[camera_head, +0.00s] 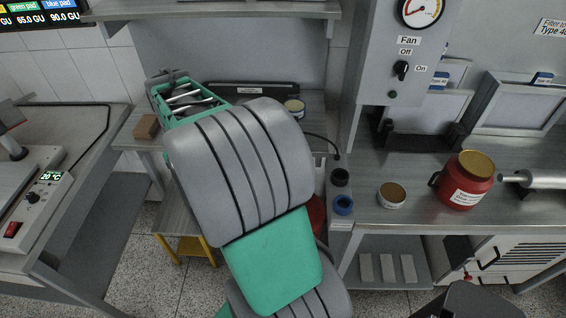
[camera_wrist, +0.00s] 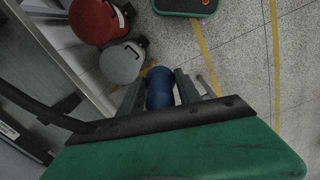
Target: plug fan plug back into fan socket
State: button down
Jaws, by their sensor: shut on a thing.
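In the wrist view my gripper (camera_wrist: 160,92) has its two dark fingers on either side of a blue rounded plug (camera_wrist: 160,86), and is shut on it. The plug is clear of any socket in that view, with speckled floor behind it. In the head view my grey and green arm hides the fingers and the plug. A blue round socket (camera_head: 343,205) and a black round one (camera_head: 340,178) sit at the left end of the right bench. I cannot tell which is the fan's. The fan switch (camera_head: 402,70) is on the grey panel above.
A red jar (camera_head: 467,180) and a small lidded tub (camera_head: 391,195) stand on the right bench (camera_head: 420,215). A dark cable (camera_head: 322,139) hangs near its left end. In the wrist view red (camera_wrist: 98,20) and grey (camera_wrist: 122,62) containers stand on the floor at left.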

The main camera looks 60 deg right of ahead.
jog(key=s+d+f+n+p, duration=0.15)
jog(key=s+d+n, duration=0.25)
jog(key=s+d, duration=1.25)
jog(key=s+d+f+n+p, duration=0.1)
jog(key=s+d+n, duration=0.3)
jog(key=s+d, duration=0.4)
jog(key=s, duration=0.7)
jog(key=shift+s+f, duration=0.25)
jog(key=shift+s, duration=0.15)
jog(key=shift+d, duration=0.15)
jog(key=shift+f+b, duration=1.85)
jog(key=shift+f, duration=1.05)
jog(key=shift+f+b, duration=1.45)
jog(key=shift+f, duration=0.75)
jog(key=c, duration=0.7)
grip_release()
jog(key=shift+r, duration=0.1)
jog(key=shift+c, duration=0.2)
